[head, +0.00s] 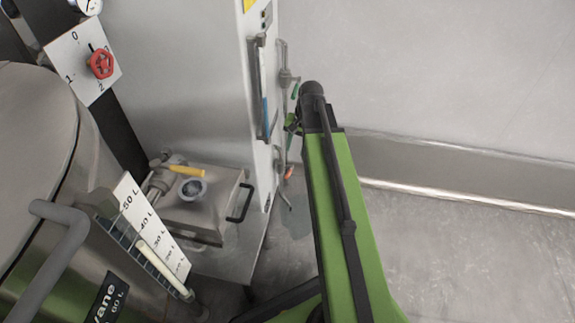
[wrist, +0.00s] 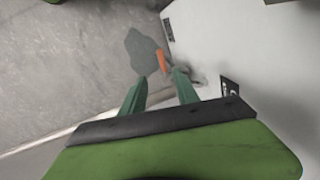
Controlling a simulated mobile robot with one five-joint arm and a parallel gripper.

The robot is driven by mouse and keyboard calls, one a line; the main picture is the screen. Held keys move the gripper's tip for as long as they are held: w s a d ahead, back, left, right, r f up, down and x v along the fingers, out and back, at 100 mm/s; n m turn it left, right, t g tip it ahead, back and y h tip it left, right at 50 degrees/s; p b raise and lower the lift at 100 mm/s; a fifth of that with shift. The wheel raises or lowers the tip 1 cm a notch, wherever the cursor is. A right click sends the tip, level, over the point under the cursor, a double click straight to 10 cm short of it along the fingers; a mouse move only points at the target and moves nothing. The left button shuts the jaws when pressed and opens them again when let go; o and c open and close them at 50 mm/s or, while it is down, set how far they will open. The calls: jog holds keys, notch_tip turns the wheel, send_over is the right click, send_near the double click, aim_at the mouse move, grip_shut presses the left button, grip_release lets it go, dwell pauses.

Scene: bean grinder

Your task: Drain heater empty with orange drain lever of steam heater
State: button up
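The orange drain lever (head: 289,172) is low on the right side of the tall white steam heater panel (head: 254,60) in the head view. In the wrist view the orange lever (wrist: 161,60) is ahead of my gripper (wrist: 159,76), between the lines of its two green fingers. The fingers are spread apart with nothing between them. No contact with the lever shows. In the head view my gripper (head: 293,120) is small and partly hidden by the arm's end, above the lever and close to the panel's pipework.
A vertical pipe with valves (head: 284,78) runs along the panel's side. A metal box with a yellow-handled valve (head: 187,170) stands left of the panel. A steel tank with a litre scale (head: 150,225) is at left. Bare floor (head: 470,250) lies to the right.

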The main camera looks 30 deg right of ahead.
aim_at(288, 174)
jog(key=f+b, duration=0.5)
jog(key=b, duration=0.1)
jog(key=w+a+f+b, duration=0.1)
jog(key=f+b, duration=0.4)
jog(key=f, duration=0.1)
jog(key=w+a+f+b, duration=0.1)
jog(key=f+b, duration=0.5)
jog(key=shift+w+a+f+b, duration=0.1)
jog(key=shift+b, duration=0.25)
grip_shut()
dwell(0.6)
